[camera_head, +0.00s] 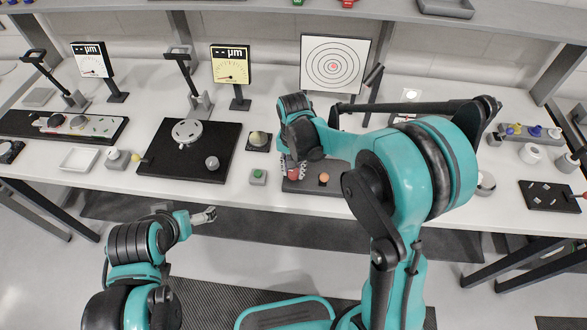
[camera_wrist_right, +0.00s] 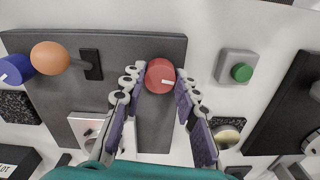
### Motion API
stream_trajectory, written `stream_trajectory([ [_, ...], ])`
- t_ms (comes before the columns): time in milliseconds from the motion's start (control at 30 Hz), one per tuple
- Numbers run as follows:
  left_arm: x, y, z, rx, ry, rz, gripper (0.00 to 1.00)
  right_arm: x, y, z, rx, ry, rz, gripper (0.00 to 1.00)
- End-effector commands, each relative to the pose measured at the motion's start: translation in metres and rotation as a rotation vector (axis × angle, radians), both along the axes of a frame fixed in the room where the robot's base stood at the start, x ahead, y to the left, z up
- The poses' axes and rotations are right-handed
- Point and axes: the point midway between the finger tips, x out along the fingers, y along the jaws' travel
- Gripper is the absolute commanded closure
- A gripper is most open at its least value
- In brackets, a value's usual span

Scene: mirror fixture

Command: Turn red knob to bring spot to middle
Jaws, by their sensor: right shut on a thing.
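The red knob (camera_wrist_right: 160,76) sits on a dark grey plate (camera_wrist_right: 135,45) in the right wrist view. My right gripper (camera_wrist_right: 160,84) is shut on it, one finger on each side. In the head view the red knob (camera_head: 293,175) shows partly below my right gripper (camera_head: 292,165). The ringed target board (camera_head: 313,81) stands behind the bench fixture. A small red spot (camera_head: 334,66) shows at or very near the middle of its rings; I cannot tell whether it is printed or light. My left gripper (camera_head: 203,216) is empty in front of the bench, its finger opening unclear.
An orange ball (camera_wrist_right: 50,56) and a blue knob (camera_wrist_right: 15,68) are left of the red knob. A green button box (camera_wrist_right: 237,68) is to its right. My right arm hides part of the bench. A black plate (camera_head: 165,168) with parts lies farther left.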

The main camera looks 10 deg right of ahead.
Motion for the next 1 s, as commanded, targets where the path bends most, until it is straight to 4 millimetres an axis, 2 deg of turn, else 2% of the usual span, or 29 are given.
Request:
stream_trajectory([
  [467,0.0001,0.0000,-0.0001,0.000,0.000,0.000,0.03,0.0003,0.0000,0.0003,0.000,-0.001,-0.017,0.99],
  [500,0.0000,0.0000,0.0000,0.000,0.000,0.000,0.03,0.0003,0.0000,0.0003,0.000,-0.001,-0.017,0.68],
  [567,0.0000,0.0000,0.0000,0.000,0.000,0.000,0.03,0.0003,0.0000,0.0002,0.000,-0.001,-0.017,0.52],
  [600,0.0000,0.0000,-0.0001,0.000,0.000,0.000,0.03,0.0003,0.0000,0.0002,0.000,-0.001,-0.016,0.49],
  [867,0.0000,0.0000,-0.0001,0.000,0.000,0.000,0.03,0.0001,0.0000,0.0005,0.000,0.000,-0.016,0.49],
  [1000,0.0000,0.0000,-0.0001,0.000,0.000,0.000,0.03,0.0000,0.0000,0.0100,0.000,0.000,-0.016,0.49],
])
